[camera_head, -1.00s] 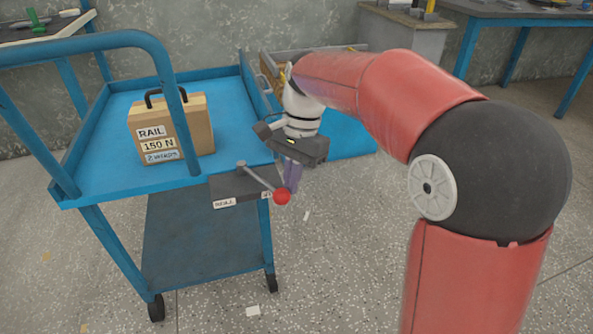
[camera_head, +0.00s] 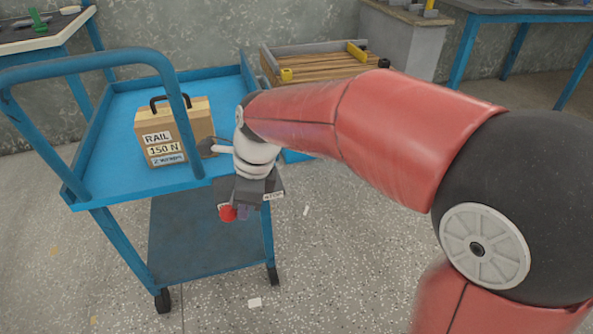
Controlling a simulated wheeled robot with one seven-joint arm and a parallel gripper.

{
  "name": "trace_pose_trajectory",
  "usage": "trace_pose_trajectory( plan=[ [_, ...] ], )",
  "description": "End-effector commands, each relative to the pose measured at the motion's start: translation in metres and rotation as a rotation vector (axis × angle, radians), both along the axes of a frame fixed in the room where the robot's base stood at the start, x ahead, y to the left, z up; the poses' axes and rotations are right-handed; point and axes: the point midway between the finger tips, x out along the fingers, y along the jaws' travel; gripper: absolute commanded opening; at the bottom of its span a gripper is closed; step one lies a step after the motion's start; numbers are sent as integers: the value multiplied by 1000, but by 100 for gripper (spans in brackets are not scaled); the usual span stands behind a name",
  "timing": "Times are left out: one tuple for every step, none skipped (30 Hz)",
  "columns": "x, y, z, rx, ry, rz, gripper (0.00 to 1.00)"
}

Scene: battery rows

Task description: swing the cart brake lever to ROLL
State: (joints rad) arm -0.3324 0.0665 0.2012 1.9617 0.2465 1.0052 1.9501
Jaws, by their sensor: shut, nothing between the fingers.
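The brake lever's red knob (camera_head: 228,213) shows at the front right corner of the blue cart (camera_head: 100,150), near the left end of the dark lever plate (camera_head: 272,186). Most of the lever's rod is hidden behind my arm. A white label (camera_head: 273,196), too small to read surely, shows at the plate's right end. The left label is mostly covered.
A tan case (camera_head: 180,125) marked RAIL 150 N stands on the cart's top tray. A wooden-slatted crate (camera_head: 325,72) lies behind the cart. Workbenches stand at the back left and back right.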

Motion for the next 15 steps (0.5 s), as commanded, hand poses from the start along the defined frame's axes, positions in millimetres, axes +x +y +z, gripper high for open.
trace_pose_trajectory(
  plan=[
    [-1,5,2,0,1,-30,0],
    [-2,7,2,0,1,-48,0],
    [-2,11,2,0,1,-72,0],
    [-2,13,2,0,1,-88,0],
    [-2,15,2,0,1,-93,0],
    [-2,17,1,-1,2,-90,0],
    [-1,18,1,-1,2,-90,0],
    [-1,20,1,-1,1,-89,0],
    [-1,21,1,-1,1,-89,0],
    [-1,22,1,-1,1,-91,0],
    [-1,23,1,0,1,-91,0],
    [-1,25,1,0,1,-91,0],
    [-1,25,0,0,1,-91,0],
    [-1,26,0,0,1,-91,0],
    [0,27,0,0,-1,-90,0]
  ],
)
